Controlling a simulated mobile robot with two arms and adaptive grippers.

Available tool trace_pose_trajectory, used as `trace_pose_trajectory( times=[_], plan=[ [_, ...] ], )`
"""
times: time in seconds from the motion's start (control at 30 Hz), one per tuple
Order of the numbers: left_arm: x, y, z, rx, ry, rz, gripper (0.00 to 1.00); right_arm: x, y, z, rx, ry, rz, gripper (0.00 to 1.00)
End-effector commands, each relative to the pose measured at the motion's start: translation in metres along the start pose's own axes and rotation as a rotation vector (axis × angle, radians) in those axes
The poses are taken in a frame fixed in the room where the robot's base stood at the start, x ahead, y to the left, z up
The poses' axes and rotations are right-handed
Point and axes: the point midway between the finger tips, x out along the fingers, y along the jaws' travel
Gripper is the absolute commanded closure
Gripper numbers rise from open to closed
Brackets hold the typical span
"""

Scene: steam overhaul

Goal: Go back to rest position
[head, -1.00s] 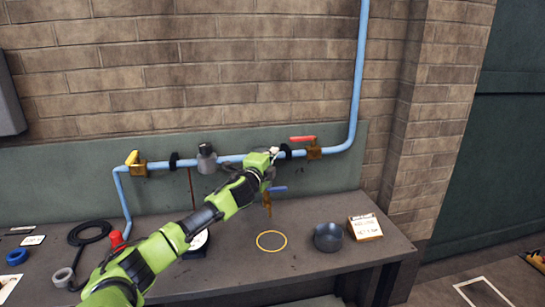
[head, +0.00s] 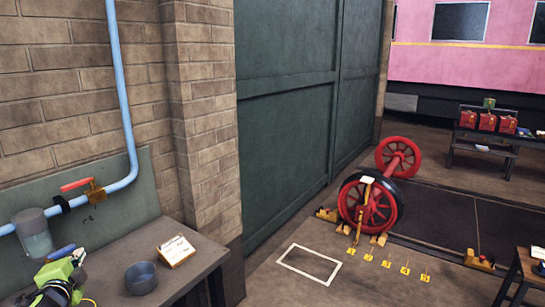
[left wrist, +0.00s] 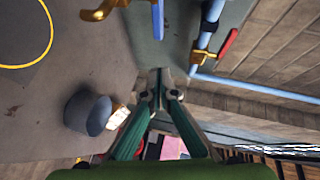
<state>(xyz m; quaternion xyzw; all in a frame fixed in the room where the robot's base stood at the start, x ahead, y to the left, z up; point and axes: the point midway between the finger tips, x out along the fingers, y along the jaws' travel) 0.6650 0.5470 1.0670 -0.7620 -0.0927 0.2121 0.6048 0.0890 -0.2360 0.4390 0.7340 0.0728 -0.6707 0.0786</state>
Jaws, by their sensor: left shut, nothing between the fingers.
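My left gripper (head: 68,278) is at the lower left of the head view, above the workbench (head: 190,272) and in front of the pipework. In the left wrist view its two fingers (left wrist: 160,92) are shut with nothing between them. The blue pipe (head: 124,90) carries a valve with a red lever (head: 77,184) and a grey-capped clear bowl (head: 36,240). A blue handle (head: 62,252) shows just behind the gripper; it also shows in the left wrist view (left wrist: 157,18). The gripper appears apart from these parts. My right gripper is not in view.
A dark round bowl (head: 141,278) and a small lettered card (head: 176,251) stand on the bench, right of the gripper. A yellow ring (left wrist: 51,35) marks the bench top. Beyond are a white floor outline (head: 308,264) and red wheels (head: 370,203).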

Motion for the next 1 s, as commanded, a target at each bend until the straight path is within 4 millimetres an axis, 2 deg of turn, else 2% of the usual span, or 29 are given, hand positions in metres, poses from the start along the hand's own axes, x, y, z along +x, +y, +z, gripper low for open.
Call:
trace_pose_trajectory(
  times=[0.03,0.17,0.2,0.27,0.3,0.43,0.5,0.63,0.8,1.0],
  plan=[
    [-0.016,0.039,-0.014,-0.049,0.0,0.064,1.0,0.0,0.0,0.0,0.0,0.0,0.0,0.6],
    [-0.064,0.123,-0.04,-0.182,-0.032,0.221,1.0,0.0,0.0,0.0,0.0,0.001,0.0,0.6],
    [-0.083,0.147,-0.047,-0.223,-0.046,0.271,1.0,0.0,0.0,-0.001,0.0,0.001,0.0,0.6],
    [-0.113,0.181,-0.056,-0.286,-0.072,0.349,1.0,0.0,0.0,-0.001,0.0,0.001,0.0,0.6],
    [-0.134,0.202,-0.062,-0.329,-0.093,0.401,1.0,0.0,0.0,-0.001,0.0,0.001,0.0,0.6],
    [-0.21,0.26,-0.078,-0.465,-0.175,0.571,1.0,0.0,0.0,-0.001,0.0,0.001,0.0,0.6],
    [-0.248,0.28,-0.083,-0.527,-0.222,0.648,1.0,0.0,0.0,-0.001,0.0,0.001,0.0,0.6],
    [-0.304,0.303,-0.089,-0.615,-0.297,0.757,1.0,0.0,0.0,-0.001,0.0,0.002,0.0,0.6],
    [-0.362,0.318,-0.094,-0.702,-0.384,0.864,1.0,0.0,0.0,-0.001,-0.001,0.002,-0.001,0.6],
    [-0.421,0.324,-0.098,-0.788,-0.481,0.97,1.0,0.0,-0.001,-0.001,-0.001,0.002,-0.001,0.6]
  ],
)
